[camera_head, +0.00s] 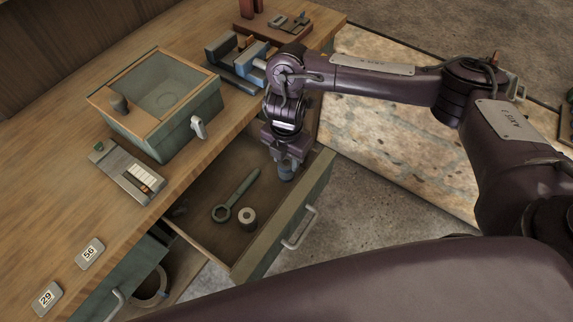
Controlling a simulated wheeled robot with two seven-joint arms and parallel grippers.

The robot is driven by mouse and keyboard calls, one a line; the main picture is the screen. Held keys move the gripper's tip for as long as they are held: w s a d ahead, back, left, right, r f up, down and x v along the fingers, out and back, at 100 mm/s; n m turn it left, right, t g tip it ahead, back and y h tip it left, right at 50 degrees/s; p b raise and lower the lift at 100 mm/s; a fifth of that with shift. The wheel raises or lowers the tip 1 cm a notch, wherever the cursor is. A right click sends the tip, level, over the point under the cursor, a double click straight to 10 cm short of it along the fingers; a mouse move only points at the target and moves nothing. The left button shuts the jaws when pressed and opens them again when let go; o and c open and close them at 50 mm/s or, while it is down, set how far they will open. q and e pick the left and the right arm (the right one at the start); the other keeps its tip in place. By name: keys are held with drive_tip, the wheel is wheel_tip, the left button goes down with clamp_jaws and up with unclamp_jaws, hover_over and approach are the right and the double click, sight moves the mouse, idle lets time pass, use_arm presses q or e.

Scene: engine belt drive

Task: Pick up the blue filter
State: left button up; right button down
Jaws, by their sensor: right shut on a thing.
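My right gripper (287,155) reaches down into the far right end of the open drawer (259,267). It is shut on the blue filter (286,174), a small blue-grey cylinder, and its fingers cover the upper part. I cannot tell whether the filter touches the drawer floor. My left gripper is not in view.
A green wrench (236,197) and a small grey ring-like part (247,217) lie in the drawer. On the wooden bench (62,153) stand a green lidded box (165,100), a blue vise (240,65) and a small panel (128,173). A lower drawer (135,270) is partly open.

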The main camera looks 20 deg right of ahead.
wheel_tip(320, 180, up, 14)
drive_tip(key=f+p, duration=0.1)
drive_tip(key=p, duration=0.1)
wheel_tip(320, 180, up, 13)
drive_tip(key=p, duration=1.3)
hover_over(286, 162)
drive_tip(key=shift+s, duration=0.1)
